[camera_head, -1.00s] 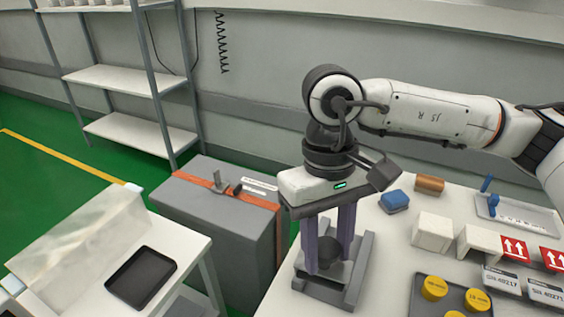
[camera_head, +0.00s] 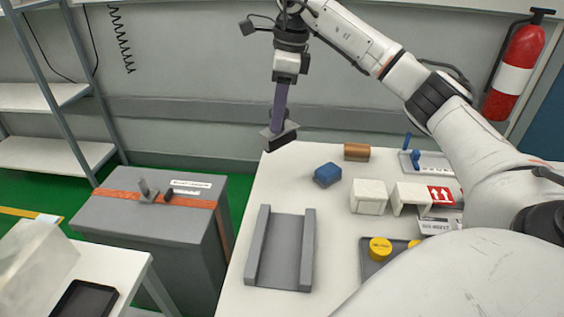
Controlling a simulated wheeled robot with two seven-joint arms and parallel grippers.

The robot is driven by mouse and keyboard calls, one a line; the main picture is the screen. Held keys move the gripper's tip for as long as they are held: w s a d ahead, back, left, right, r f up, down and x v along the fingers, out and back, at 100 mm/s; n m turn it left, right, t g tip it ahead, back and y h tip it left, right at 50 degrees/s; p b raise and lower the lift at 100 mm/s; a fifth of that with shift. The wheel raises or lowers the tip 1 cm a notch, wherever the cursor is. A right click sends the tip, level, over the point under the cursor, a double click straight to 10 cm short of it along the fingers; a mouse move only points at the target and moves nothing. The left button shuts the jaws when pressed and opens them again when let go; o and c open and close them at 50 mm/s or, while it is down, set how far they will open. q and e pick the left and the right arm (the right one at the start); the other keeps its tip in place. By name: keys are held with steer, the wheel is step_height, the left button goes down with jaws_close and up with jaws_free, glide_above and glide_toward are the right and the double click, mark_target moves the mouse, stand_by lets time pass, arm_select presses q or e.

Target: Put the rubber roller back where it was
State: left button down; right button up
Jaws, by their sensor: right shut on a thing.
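My right gripper (camera_head: 280,122) is high at the back left corner of the white table, its purple fingers pointing down. It is shut on a dark piece with grey parts, apparently the rubber roller (camera_head: 283,140); the fingers partly hide it. It is held in the air, apart from the table. A grey cradle (camera_head: 280,252) with two raised side walls stands empty on the table's left part, nearer to me than the gripper. My left gripper is not in view.
A blue block (camera_head: 327,175), a brown cylinder (camera_head: 356,152) and white blocks (camera_head: 369,198) stand right of the cradle. A dark tray (camera_head: 372,268) holds yellow-capped items. A grey case (camera_head: 150,228) stands left of the table. My right arm covers the right side.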

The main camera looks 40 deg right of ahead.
mark_target(281, 147)
steer(key=shift+m, duration=0.6)
steer(key=f, duration=0.3)
steer(key=d+f, duration=0.1)
steer(key=f, duration=0.2)
steer(key=shift+f+b, duration=0.35)
steer(key=shift+f, duration=1.65)
steer(key=shift+f, duration=0.15)
steer(key=o, duration=0.9)
steer(key=shift+o, duration=0.2)
steer(key=r, duration=0.4)
steer(key=s+r, duration=0.1)
steer(key=r, duration=0.3)
steer(key=d+r+p, duration=0.1)
steer(key=r, duration=0.3)
steer(key=shift+s+r, duration=0.1)
steer(key=shift+s, duration=0.1)
